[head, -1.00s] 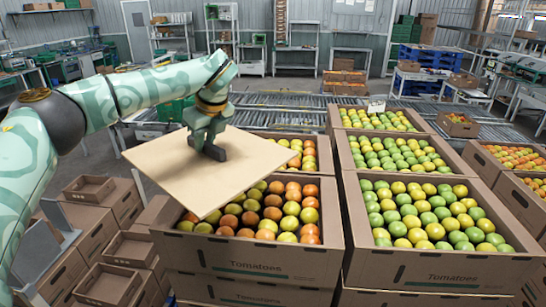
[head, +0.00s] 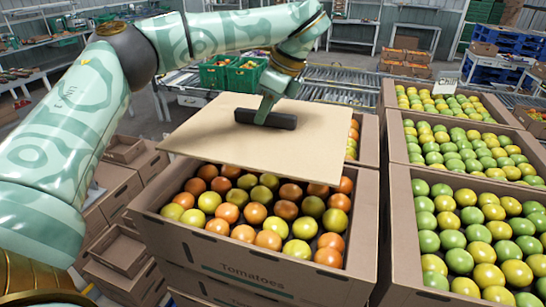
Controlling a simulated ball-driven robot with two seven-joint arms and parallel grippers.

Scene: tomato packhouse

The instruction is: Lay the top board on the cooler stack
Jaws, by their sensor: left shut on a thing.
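The top board (head: 215,135) is a flat, pale tan sheet with a dark bar-shaped handle (head: 265,119) on top. My left gripper (head: 268,112) is shut on this handle from above. The board is roughly level over the back part of an open carton (head: 255,272) of orange and yellow-green tomatoes, at the top of a stack. I cannot tell whether it touches the rim. The front rows of tomatoes are uncovered. A small white sign (head: 446,87), lettering hard to read, stands at the stacks on the right. My right gripper is not in view.
Open cartons of green and yellow tomatoes (head: 398,232) stand close on the right. Another carton (head: 368,140) is partly hidden behind the board. Empty small boxes (head: 122,250) are stacked at left. Green crates (head: 245,75) and a roller conveyor (head: 345,80) lie behind.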

